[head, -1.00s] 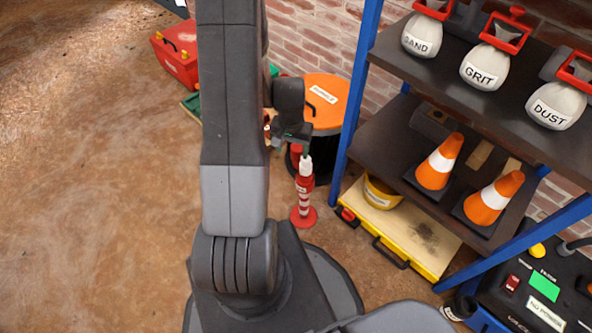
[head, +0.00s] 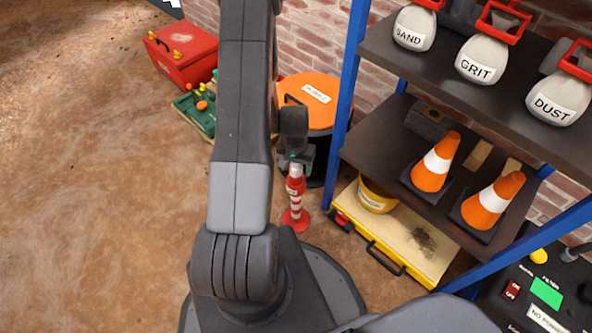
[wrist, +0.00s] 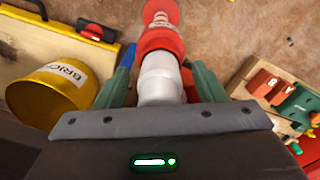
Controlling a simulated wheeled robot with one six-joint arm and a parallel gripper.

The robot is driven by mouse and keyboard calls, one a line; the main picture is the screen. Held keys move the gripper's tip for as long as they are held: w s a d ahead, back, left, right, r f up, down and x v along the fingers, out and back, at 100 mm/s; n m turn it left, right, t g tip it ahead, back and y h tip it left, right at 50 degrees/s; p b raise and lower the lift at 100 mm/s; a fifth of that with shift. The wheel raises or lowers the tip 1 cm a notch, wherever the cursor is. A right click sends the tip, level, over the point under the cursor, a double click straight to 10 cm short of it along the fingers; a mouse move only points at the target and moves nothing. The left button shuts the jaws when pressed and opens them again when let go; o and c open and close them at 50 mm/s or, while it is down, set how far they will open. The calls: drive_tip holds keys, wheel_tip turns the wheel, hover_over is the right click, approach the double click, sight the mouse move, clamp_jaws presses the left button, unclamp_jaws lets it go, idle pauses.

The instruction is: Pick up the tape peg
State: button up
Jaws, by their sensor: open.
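The tape peg (head: 295,198) is a slim red and white banded post on a round red base. It stands on the brown floor beside the rack in the head view. My gripper (head: 298,160) is at its top. In the wrist view, the peg's pale upper part (wrist: 160,75) lies between my two open green fingers (wrist: 163,80), with a red collar and base beyond. A gap shows at the left finger; contact at the right finger is hard to tell. The peg's very top is hidden behind my gripper body.
An orange-lidded drum (head: 310,97) stands close behind the peg. Right of it, the blue rack (head: 350,90) holds a yellow bucket (head: 375,195), a yellow case (head: 410,250), cones and labelled bags. A red toolbox (head: 180,50) and green tray (head: 197,105) lie left. The left floor is clear.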

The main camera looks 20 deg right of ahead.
drive_tip(key=shift+c, duration=0.4)
drive_tip(key=c, duration=1)
drive_tip(key=shift+r, duration=0.15)
drive_tip(key=shift+c, duration=0.2)
wheel_tip(320, 180, up, 10)
drive_tip(key=p, duration=0.3)
